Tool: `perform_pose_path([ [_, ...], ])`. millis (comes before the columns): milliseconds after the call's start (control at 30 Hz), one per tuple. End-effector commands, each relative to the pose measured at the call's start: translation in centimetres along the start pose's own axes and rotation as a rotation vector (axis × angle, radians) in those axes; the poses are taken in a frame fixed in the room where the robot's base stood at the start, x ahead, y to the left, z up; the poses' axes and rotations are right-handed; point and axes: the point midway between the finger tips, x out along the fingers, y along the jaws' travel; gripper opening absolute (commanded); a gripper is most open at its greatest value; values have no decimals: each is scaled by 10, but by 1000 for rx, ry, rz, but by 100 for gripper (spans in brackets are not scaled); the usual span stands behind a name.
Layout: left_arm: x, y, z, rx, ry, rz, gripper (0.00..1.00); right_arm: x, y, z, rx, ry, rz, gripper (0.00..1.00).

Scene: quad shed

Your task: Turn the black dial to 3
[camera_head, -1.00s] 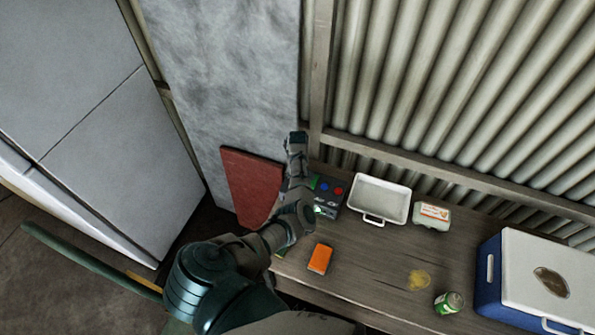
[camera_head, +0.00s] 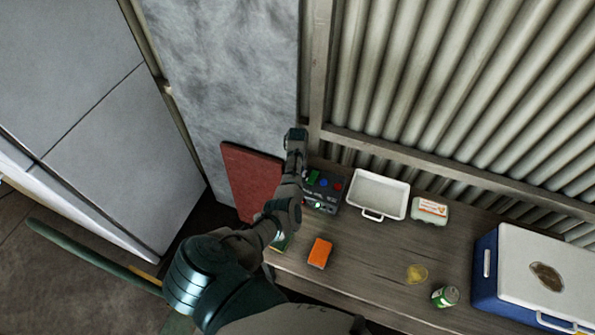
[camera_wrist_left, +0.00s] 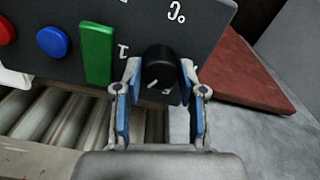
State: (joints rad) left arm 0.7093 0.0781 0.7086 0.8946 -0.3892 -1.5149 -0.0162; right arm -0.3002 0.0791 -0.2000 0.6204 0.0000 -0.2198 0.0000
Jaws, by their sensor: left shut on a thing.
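The black dial (camera_wrist_left: 160,72) sits on the dark control box, which shows in the wrist view (camera_wrist_left: 205,22) and in the head view (camera_head: 322,204). A short pale mark shows on the dial's near face. Pale characters are printed around it; a 1 shows at its left, the others are hard to read. My left gripper (camera_wrist_left: 160,78) has one finger on each side of the dial and is shut on it. In the head view my left arm hides the dial and the fingers. My right gripper is not in view.
The box also has a green switch (camera_wrist_left: 97,52), a blue button (camera_wrist_left: 52,42) and a red button (camera_wrist_left: 6,31). A red board (camera_head: 250,180) is beside my arm. An orange block (camera_head: 320,253), white tray (camera_head: 378,193) and can (camera_head: 445,297) are on the bench (camera_head: 370,260).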

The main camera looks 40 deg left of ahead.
Motion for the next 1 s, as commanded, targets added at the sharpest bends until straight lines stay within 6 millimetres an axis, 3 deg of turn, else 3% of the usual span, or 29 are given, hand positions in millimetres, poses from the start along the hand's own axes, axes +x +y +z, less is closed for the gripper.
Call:
perform_pose_path([
  [400, -4, 0, -4, 4, 12, 1, 5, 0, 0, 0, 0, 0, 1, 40],
  [433, -4, 0, -4, 4, 12, 1, 47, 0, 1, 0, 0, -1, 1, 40],
  [500, -3, 0, -3, 4, 11, 1, 65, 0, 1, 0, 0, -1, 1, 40],
  [833, -3, 0, -2, 4, 5, 0, 65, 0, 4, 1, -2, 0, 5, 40],
  [1000, -23, 0, -2, 3, 7, 0, 65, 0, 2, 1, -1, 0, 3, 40],
])
